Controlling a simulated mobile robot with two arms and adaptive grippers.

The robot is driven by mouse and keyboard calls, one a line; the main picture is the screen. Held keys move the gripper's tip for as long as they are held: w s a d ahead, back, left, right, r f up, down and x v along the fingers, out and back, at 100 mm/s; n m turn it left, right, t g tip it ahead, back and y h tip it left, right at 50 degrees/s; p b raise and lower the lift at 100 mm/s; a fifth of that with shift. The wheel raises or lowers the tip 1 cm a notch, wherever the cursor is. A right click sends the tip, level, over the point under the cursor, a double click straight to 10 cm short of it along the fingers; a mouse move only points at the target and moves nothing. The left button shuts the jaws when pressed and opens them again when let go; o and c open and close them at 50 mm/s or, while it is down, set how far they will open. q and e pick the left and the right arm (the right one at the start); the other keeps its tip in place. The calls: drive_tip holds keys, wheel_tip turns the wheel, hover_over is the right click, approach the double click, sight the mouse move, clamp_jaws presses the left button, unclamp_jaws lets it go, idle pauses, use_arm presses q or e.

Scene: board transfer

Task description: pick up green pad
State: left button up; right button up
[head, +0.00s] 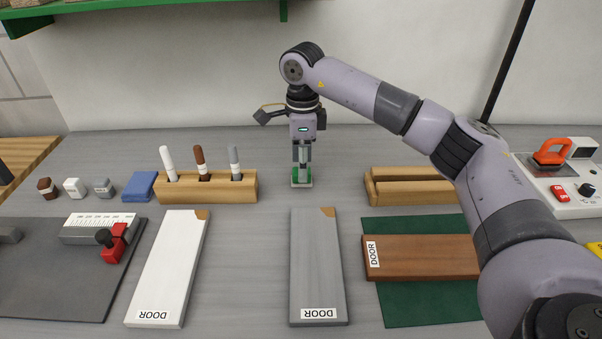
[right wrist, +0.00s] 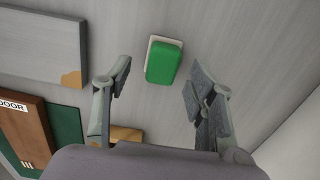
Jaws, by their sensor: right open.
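The green pad (head: 301,182) is a small green block with a white layer, lying on the grey table behind the grey door board. In the right wrist view the green pad (right wrist: 163,63) lies ahead of and between the two fingers, with clear space on both sides. My right gripper (head: 302,165) points down over the pad in the head view and hides part of it. In the right wrist view the right gripper (right wrist: 160,92) is open with nothing between its fingers. My left gripper is in neither view.
A wooden holder with markers (head: 245,187) stands left of the pad, and an empty wooden rack (head: 415,190) stands to the right. White (head: 170,265), grey (head: 317,265) and brown (head: 425,257) boards lie in front. A blue block (head: 140,186) lies left of the holder.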

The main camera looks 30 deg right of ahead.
sight(295, 182)
wheel_tip(295, 182, down, 2)
drive_tip(key=shift+w+f, duration=0.15)
drive_tip(key=shift+f, duration=0.3)
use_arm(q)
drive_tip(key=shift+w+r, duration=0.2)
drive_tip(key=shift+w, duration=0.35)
use_arm(e)
drive_tip(key=c, duration=1.1)
